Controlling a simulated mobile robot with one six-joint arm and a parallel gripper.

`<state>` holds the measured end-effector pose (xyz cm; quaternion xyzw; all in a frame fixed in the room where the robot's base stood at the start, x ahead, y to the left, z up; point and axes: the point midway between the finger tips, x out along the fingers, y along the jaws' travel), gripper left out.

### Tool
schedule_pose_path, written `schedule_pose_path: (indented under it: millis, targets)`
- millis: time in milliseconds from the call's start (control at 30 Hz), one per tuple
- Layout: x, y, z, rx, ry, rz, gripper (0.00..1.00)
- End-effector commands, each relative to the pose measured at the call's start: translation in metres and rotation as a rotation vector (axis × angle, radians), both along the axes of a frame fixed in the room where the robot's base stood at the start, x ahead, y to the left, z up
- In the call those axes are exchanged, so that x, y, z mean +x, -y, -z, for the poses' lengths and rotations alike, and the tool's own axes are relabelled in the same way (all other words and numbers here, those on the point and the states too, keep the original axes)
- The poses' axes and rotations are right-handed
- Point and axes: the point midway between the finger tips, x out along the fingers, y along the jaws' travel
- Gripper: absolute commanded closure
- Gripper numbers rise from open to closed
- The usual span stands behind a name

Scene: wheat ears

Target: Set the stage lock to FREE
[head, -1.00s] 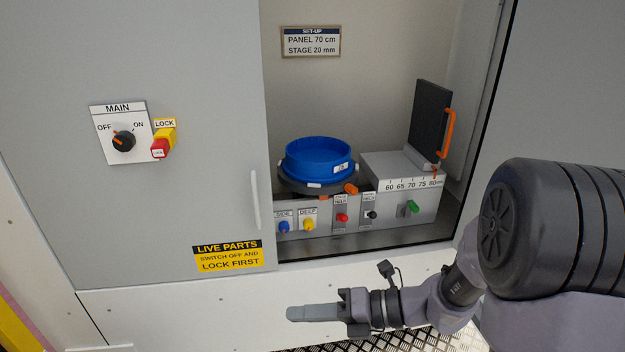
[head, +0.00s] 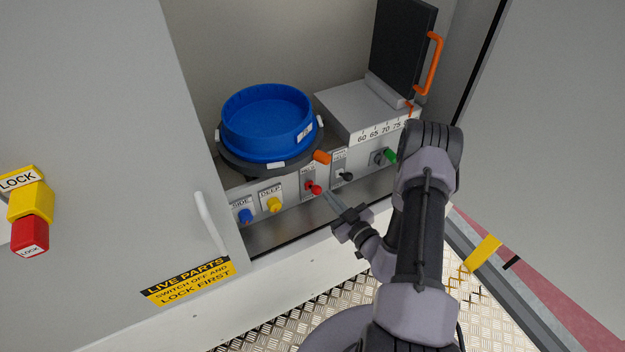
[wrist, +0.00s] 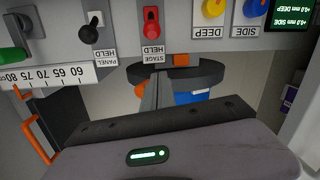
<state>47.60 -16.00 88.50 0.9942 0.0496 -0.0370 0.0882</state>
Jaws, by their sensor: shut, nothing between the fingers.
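The stage lock is a small red lever (head: 314,188) on the grey panel below the blue round pan (head: 266,121). In the wrist view the red lever (wrist: 151,28) stands in a slot beside an upside-down label reading STAGE HELD (wrist: 153,54). My gripper (head: 327,194) is shut and empty, its tips just right of the red knob in the head view. In the wrist view the gripper (wrist: 157,78) points toward the label and lever. I cannot tell whether the tips touch the knob. Any FREE marking is not readable.
A black panel lever (head: 346,176) and a green knob (head: 389,156) lie to the right; yellow (head: 274,204) and blue (head: 246,215) knobs lie left. An orange knob (head: 322,157) juts out just above the red lever. The cabinet door with its handle (head: 211,223) stands left.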

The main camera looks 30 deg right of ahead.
Motion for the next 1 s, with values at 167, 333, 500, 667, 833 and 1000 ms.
schedule_pose_path:
  millis: [167,333,500,667,833,1000]
  targets:
    - [0.004,-0.002,0.001,-0.003,0.0,-0.005,1.0]
    - [0.032,-0.005,0.004,-0.006,0.003,-0.009,1.0]
    - [0.07,-0.009,0.007,-0.006,0.003,-0.009,1.0]
    - [0.104,-0.012,0.009,-0.006,0.003,-0.007,1.0]
    - [0.089,-0.005,0.037,-0.002,0.0,-0.003,1.0]
    - [0.085,-0.003,0.044,-0.003,0.001,-0.004,1.0]
